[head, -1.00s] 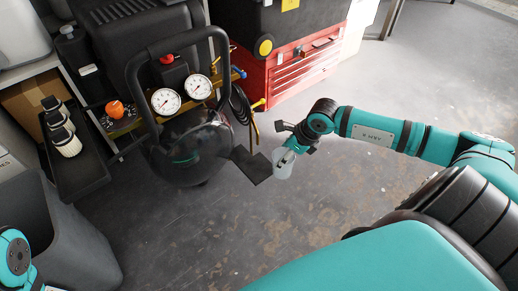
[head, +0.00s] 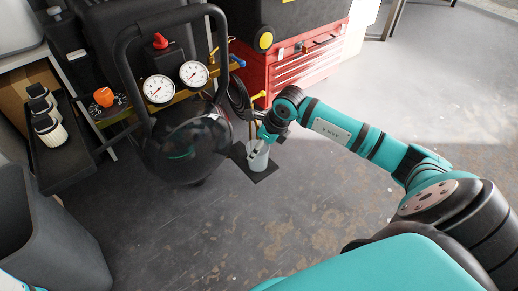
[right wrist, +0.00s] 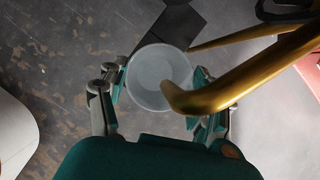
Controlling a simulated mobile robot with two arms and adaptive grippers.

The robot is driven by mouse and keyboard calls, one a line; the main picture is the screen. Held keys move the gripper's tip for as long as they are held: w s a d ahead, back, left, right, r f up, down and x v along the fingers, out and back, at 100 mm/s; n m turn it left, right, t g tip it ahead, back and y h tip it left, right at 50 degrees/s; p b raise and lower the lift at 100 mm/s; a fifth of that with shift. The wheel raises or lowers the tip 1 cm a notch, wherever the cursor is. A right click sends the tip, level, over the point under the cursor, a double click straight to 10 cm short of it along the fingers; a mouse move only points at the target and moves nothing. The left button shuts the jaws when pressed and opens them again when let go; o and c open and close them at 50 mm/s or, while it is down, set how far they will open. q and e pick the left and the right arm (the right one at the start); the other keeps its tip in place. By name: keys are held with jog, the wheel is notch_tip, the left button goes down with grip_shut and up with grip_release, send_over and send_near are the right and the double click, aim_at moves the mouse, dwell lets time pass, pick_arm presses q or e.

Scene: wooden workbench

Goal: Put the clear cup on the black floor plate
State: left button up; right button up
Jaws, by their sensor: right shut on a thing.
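The clear cup (head: 257,160) looks upright between the fingers of my right gripper (head: 264,143), which is shut on it. In the head view the cup overlaps the black floor plate (head: 263,175); I cannot tell whether it touches the plate or hangs above it. In the right wrist view the round cup (right wrist: 150,72) sits between the two fingers of the gripper (right wrist: 160,88). Part of the plate (right wrist: 182,25) shows beyond the cup's top edge; the rest is hidden. My left gripper is out of view.
A brass pipe (right wrist: 235,82) crosses close in front of the cup in the wrist view. The black compressor (head: 187,148) with gauges stands left of the plate, a red tool chest (head: 305,60) behind. A grey bin (head: 50,245) is at left. Floor in front is clear.

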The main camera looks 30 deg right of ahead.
jog(key=o, duration=1.3)
